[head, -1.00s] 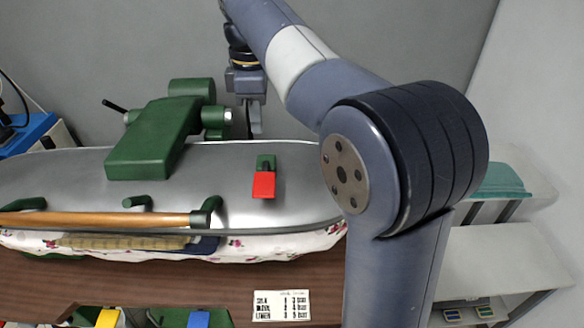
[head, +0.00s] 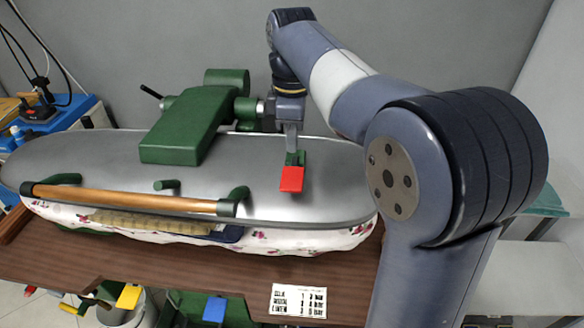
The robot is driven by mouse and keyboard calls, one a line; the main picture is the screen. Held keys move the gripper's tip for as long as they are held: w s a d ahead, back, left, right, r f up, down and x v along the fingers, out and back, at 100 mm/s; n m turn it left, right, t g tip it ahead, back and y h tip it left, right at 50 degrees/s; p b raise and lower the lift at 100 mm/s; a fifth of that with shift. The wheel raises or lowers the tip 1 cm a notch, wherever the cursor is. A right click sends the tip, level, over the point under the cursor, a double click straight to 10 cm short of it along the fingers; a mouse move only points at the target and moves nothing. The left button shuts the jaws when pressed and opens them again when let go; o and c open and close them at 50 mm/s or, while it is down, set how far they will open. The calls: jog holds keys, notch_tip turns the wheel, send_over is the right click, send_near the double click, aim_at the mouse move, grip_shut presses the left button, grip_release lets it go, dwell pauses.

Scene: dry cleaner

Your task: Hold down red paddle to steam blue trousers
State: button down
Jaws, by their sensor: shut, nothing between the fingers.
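The red paddle (head: 291,179) sits on a green bracket on top of the silver press head (head: 330,175). My gripper (head: 291,148) points down right at the paddle's green back end, shut and empty; I cannot tell whether it touches. The press head lies closed over the floral-covered buck (head: 310,241). A strip of dark blue cloth (head: 228,233), likely the blue trousers, shows at the front edge between head and buck, beside a tan cloth (head: 150,223). Most of the blue cloth is hidden under the head.
A wooden handle bar (head: 130,199) runs along the press front. A green arm (head: 190,125) stands behind. A printed card (head: 299,301) lies on the brown table. Yellow (head: 129,296) and blue (head: 215,309) pedals show below. A blue unit stands at left.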

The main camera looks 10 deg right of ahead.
aim_at(292, 181)
notch_tip(292, 181, down, 8)
jog(key=shift+p, duration=0.4)
jog(key=f+t+b, duration=0.1)
jog(key=b, duration=0.1)
jog(key=shift+s+f+b, duration=0.15)
jog(key=shift+s+b, duration=0.05)
jog(key=shift+b, duration=0.1)
jog(key=f+t+b, duration=0.1)
jog(key=b, duration=0.1)
jog(key=f+t+b, duration=0.1)
jog(key=b, duration=0.2)
jog(key=shift+s+a+t+h, duration=0.1)
jog(key=shift+s+t+h, duration=0.2)
jog(key=shift+t, duration=0.1)
jog(key=shift+w+r, duration=0.1)
jog(key=shift+r, duration=0.15)
jog(key=shift+r+p, duration=0.1)
jog(key=shift+p, duration=0.25)
dwell(3.7)
jog(key=shift+r+p, duration=0.75)
jog(key=shift+r, duration=0.1)
